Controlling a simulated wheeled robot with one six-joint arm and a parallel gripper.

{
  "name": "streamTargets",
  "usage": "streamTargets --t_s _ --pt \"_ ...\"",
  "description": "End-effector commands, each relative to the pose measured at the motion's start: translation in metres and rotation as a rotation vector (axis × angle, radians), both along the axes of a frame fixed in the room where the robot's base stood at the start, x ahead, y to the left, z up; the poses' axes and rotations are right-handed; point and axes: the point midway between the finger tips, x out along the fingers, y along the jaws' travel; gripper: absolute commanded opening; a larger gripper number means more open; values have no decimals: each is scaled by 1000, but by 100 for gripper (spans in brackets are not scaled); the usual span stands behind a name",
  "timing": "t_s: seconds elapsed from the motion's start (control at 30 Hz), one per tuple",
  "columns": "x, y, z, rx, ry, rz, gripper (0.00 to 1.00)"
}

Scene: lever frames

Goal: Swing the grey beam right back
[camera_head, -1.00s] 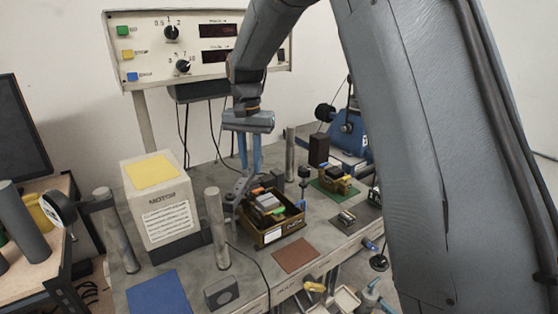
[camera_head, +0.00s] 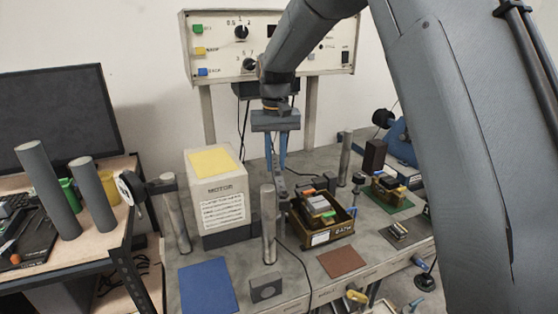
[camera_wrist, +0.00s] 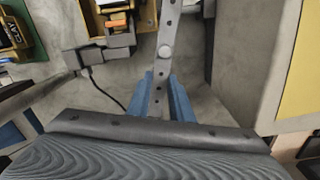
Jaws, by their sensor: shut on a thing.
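The grey beam (camera_wrist: 168,35) is a narrow flat bar with a row of holes, seen lengthwise in the wrist view. In the head view the beam (camera_head: 281,186) is small and partly hidden, beside the brown box of parts. My gripper (camera_wrist: 165,95) has its two blue fingers on either side of the beam and is shut on it. In the head view my gripper (camera_head: 277,168) points straight down between the motor box and the parts box. The beam's pivot is not clear to me.
The white motor box (camera_head: 220,200) with a yellow top stands left of my gripper. A grey post (camera_head: 268,225) stands in front of it. The brown parts box (camera_head: 330,234) is close on the right. A control panel (camera_head: 220,45) rises behind.

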Motion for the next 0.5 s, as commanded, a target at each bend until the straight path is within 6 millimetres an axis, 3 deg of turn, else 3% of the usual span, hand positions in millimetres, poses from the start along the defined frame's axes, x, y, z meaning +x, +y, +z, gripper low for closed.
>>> streamTargets --t_s 0.4,0.43,0.5 --pt "-1 1 1 0 2 5 0" --pt "-1 1 1 0 2 5 24" --pt "-1 1 0 0 2 4 36"
